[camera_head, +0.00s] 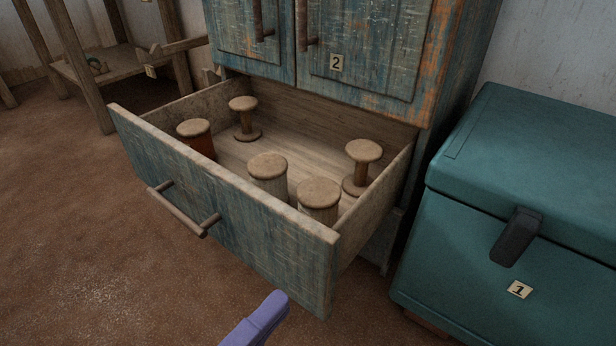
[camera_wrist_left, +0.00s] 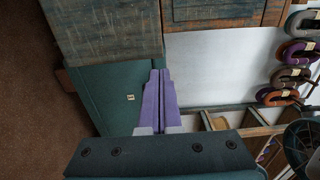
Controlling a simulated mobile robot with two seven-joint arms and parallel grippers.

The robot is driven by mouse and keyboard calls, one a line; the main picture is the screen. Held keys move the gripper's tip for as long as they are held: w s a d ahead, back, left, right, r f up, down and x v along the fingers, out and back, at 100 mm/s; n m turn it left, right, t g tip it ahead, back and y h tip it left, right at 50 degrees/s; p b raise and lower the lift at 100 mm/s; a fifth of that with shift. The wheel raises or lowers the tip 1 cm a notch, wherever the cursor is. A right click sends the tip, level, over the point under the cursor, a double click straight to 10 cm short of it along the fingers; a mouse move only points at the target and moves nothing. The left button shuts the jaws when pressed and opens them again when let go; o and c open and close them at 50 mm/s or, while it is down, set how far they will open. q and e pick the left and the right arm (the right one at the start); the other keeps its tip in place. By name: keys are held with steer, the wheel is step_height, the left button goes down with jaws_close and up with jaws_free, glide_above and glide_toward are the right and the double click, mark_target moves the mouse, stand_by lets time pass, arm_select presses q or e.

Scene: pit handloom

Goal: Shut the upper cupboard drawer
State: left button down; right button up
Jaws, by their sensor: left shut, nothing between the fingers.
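The cupboard (camera_head: 370,60) is worn blue-green wood. Its drawer (camera_head: 265,235) below the doors stands pulled far out, with a wooden bar handle (camera_head: 182,208) on its front. Several spools, such as a pale one (camera_head: 268,178) and a reddish one (camera_head: 197,140), stand inside it. My left gripper (camera_head: 268,306) shows as a purple fingertip at the bottom edge, in front of the drawer's near right corner in the picture. In the left wrist view its two purple fingers (camera_wrist_left: 160,92) are together and empty. My right gripper is in neither view.
A teal chest (camera_head: 530,180) with a dark latch and a label "1" stands close right of the drawer. A wooden frame (camera_head: 85,60) stands at the back left. The brown floor (camera_head: 80,240) left of the drawer is clear. Coiled hanks (camera_wrist_left: 295,50) show in the left wrist view.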

mark_target(328, 247)
arm_select(q)
steer(key=b+x, duration=0.2)
steer(key=x, duration=0.4)
steer(key=shift+w+f, duration=0.1)
steer(key=shift+w, duration=0.1)
steer(key=shift+w+d, duration=0.1)
steer(key=shift+w, duration=0.1)
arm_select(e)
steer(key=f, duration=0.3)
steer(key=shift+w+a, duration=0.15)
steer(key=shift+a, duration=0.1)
